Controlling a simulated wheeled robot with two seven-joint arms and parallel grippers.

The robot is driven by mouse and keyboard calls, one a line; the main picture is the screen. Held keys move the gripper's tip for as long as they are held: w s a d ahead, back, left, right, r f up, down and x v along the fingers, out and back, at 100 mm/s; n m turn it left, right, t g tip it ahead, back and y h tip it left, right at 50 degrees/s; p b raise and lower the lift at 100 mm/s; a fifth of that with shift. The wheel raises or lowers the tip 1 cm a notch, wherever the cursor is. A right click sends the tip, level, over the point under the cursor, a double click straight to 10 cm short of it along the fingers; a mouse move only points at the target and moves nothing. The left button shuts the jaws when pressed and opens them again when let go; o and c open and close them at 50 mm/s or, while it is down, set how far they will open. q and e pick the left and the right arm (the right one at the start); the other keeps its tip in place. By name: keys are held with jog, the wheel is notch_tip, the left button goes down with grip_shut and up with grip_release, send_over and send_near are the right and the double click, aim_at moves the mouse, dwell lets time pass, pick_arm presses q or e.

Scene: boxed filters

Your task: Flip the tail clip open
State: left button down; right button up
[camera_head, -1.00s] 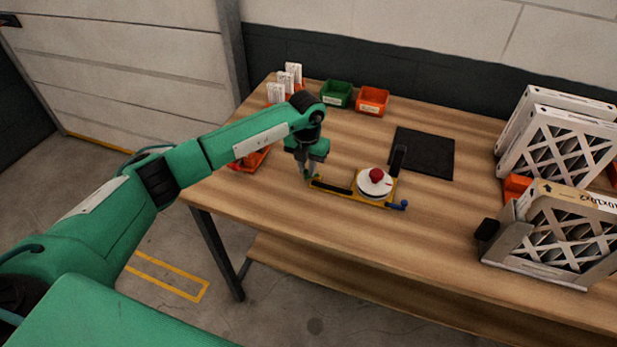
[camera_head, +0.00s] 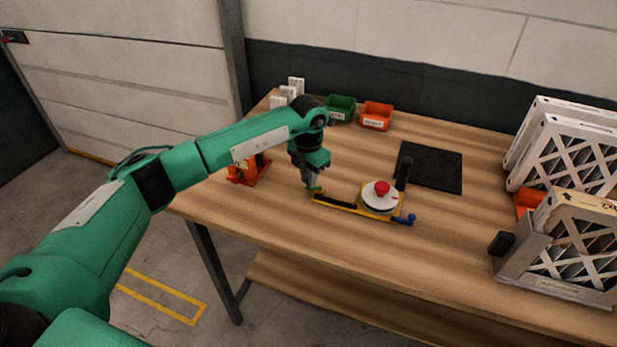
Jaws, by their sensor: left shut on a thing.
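A yellow bar-shaped fixture (camera_head: 349,207) lies on the wooden table, with a black strip along its left part. A round white disc with a red knob (camera_head: 382,188) sits towards its right, beside a black upright lever (camera_head: 404,172) and a blue-tipped end (camera_head: 412,218). My left gripper (camera_head: 314,189) points down at the fixture's left end, where the tail clip appears to be, and is shut on it. The fingers largely hide the clip, so its angle cannot be told. My right gripper is not in view.
A black mat (camera_head: 430,168) lies behind the fixture. Green (camera_head: 340,108) and orange (camera_head: 376,116) bins stand at the back, with white boxes (camera_head: 296,86) to their left. An orange holder (camera_head: 248,170) stands left of my gripper. Boxed filters (camera_head: 563,160) and a metal stand (camera_head: 540,265) occupy the right.

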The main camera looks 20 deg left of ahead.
pick_arm(q)
jog(key=c, duration=1.3)
grip_release()
jog(key=shift+c, duration=0.2)
